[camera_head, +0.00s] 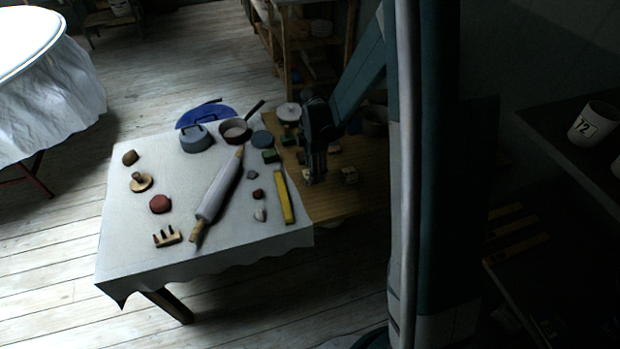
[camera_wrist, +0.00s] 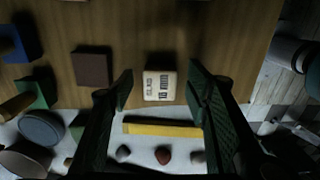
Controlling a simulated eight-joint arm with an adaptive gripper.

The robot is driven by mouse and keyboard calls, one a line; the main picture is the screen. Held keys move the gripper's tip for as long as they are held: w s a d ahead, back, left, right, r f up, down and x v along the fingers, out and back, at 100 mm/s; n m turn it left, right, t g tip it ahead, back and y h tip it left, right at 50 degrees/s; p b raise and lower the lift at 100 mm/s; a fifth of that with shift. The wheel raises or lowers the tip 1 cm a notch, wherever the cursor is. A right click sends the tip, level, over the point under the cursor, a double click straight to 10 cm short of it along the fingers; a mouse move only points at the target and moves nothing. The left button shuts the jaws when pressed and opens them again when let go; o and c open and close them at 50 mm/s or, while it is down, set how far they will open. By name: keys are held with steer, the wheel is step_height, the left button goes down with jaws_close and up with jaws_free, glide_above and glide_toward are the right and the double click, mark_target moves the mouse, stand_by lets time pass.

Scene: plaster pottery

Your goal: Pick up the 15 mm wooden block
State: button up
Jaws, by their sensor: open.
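A small pale wooden block (camera_wrist: 159,86) with dark printed marks lies on the brown wooden board (camera_wrist: 190,35) in the wrist view. The lower mark looks like 15, but it is small and blurred. My gripper (camera_wrist: 160,86) is open, with one finger on each side of the block in that view and visible gaps to both. How high the fingertips are above the board is hard to tell. In the head view my gripper (camera_head: 315,178) points down over the board, and the block there is mostly hidden by the fingers.
A yellow bar (camera_wrist: 163,129) lies on the white cloth beside the board. A brown block (camera_wrist: 92,68), green block (camera_wrist: 42,88) and blue block (camera_wrist: 20,44) are nearby. A rolling pin (camera_head: 217,190) lies on the cloth.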

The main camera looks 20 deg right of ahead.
steer(key=shift+f, duration=1.35)
steer(key=c, duration=1)
